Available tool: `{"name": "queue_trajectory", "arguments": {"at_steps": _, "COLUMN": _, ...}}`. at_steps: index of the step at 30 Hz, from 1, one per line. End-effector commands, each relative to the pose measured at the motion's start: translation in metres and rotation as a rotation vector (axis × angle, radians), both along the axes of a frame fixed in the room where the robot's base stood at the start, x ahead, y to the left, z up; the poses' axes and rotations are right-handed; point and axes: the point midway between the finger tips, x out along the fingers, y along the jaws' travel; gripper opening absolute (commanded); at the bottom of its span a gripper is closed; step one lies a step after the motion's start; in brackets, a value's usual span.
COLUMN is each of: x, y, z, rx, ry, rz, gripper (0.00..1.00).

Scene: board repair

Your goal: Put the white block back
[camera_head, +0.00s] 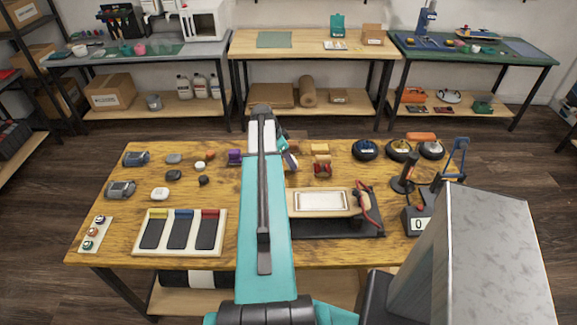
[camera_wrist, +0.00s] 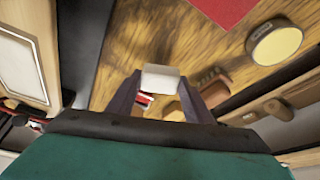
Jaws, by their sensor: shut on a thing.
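My gripper (camera_wrist: 160,97) is shut on the white block (camera_wrist: 161,78), which sits between the fingertips in the wrist view. In the head view the arm covers most of the gripper, above the back middle of the table, and I cannot clearly make out the block there. The wooden board with a pale framed panel (camera_head: 321,201) lies on a dark base at the table's front middle. Part of a pale framed panel (camera_wrist: 18,65) shows at the wrist view's left edge. Which place the block belongs to cannot be told.
A tray with three dark slots (camera_head: 181,249) lies left of my arm. A red part (camera_head: 323,168) and a purple part (camera_head: 234,157) are near the gripper. Spools (camera_head: 365,149), a stand (camera_head: 403,177) and a meter (camera_head: 416,221) occupy the right side.

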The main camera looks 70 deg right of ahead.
Motion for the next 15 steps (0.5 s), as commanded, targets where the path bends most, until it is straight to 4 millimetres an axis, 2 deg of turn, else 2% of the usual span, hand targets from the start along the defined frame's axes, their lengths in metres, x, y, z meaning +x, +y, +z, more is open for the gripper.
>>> {"name": "queue_trajectory", "arguments": {"at_steps": 8, "x": -0.001, "y": 0.000, "z": 0.000, "rx": 0.000, "ry": 0.000, "rz": -0.001, "gripper": 0.25}}
{"name": "queue_trajectory", "arguments": {"at_steps": 15, "x": -0.001, "y": 0.000, "z": -0.014, "rx": 0.001, "ry": 0.001, "rz": -0.002, "gripper": 0.25}}
